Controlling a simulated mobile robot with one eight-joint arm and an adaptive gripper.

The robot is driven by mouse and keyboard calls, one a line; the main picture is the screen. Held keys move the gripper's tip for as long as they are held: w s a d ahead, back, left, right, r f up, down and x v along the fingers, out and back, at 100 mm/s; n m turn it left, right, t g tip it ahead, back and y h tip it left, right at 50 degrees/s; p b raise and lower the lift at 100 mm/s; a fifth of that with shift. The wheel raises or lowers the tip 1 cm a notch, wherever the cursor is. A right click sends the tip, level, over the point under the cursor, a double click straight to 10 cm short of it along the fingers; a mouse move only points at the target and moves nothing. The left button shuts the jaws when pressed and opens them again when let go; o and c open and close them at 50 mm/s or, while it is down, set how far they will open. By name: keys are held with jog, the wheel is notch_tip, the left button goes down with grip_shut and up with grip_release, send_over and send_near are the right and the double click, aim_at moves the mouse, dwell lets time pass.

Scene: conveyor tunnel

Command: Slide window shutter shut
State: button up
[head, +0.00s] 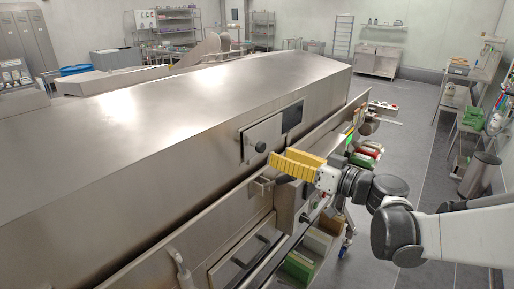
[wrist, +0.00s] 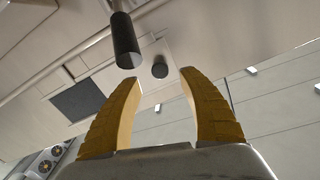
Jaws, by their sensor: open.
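The window shutter (head: 257,136) is a flat steel plate on the sloped side of the conveyor tunnel (head: 170,95), with a black knob (head: 261,147) standing out from it. A dark window opening (head: 292,116) shows to its right; the opening also shows in the wrist view (wrist: 78,100). My gripper (head: 275,158) has yellow ribbed fingers; it is open and empty, just below and right of the knob. In the wrist view a dark cylinder (wrist: 125,40) stands above the left fingertip. A dark round shape (wrist: 160,70) appears between the fingertips; whether it is a reflection I cannot tell.
A steel side rail (head: 325,122) runs along the tunnel near my arm. Below are a drawer-like panel with a handle (head: 243,255) and coloured bins (head: 298,266). A small bracket (head: 262,186) sits below my gripper. Grey floor (head: 415,150) is clear to the right.

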aim_at(263, 150)
jog(key=x, duration=0.7)
jog(key=shift+w+a+f+b, duration=0.1)
jog(key=shift+w+a+b, duration=0.1)
jog(key=shift+b, duration=0.2)
grip_shut()
